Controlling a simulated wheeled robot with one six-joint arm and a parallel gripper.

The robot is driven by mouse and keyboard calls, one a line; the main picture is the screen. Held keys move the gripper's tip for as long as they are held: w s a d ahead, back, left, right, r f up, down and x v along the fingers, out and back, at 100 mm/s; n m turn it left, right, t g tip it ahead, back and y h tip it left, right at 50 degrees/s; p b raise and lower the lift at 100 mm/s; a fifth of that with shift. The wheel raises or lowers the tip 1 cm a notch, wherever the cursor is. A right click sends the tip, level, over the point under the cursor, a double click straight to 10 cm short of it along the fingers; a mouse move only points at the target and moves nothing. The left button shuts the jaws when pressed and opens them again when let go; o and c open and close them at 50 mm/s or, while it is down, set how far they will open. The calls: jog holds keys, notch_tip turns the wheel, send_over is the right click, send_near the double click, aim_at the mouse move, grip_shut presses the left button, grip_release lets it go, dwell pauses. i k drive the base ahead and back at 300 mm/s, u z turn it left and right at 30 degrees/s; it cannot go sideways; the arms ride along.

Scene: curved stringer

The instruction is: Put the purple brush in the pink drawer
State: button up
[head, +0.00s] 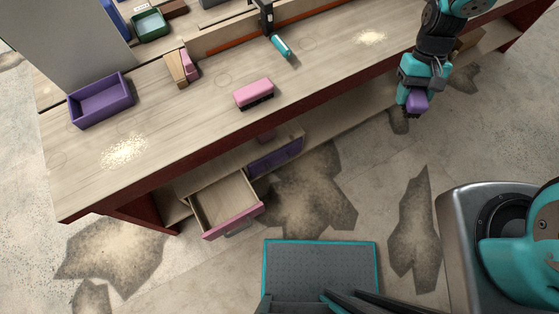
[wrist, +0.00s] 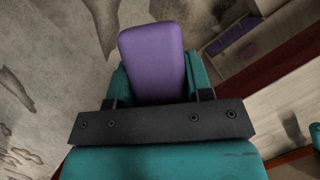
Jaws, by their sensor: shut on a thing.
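My gripper (head: 413,98) is at the upper right in the head view, out in front of the bench edge. It is shut on the purple brush (head: 418,103), whose purple block (wrist: 152,60) fills the space between the teal fingers in the wrist view. Its bristles are not visible. The pink drawer (head: 233,221) stands pulled open under the bench at the lower left of the gripper, well apart from it. Its inside looks empty.
A pink brush (head: 254,92) lies on the bench top (head: 200,110). A purple tray (head: 101,101) stands at the left. A purple drawer (head: 275,157) beside the pink one looks shut. A teal cylinder (head: 281,46) lies farther back.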

aim_at(228, 205)
jog(key=z, duration=1.25)
jog(key=k, duration=1.2)
jog(key=u, duration=2.25)
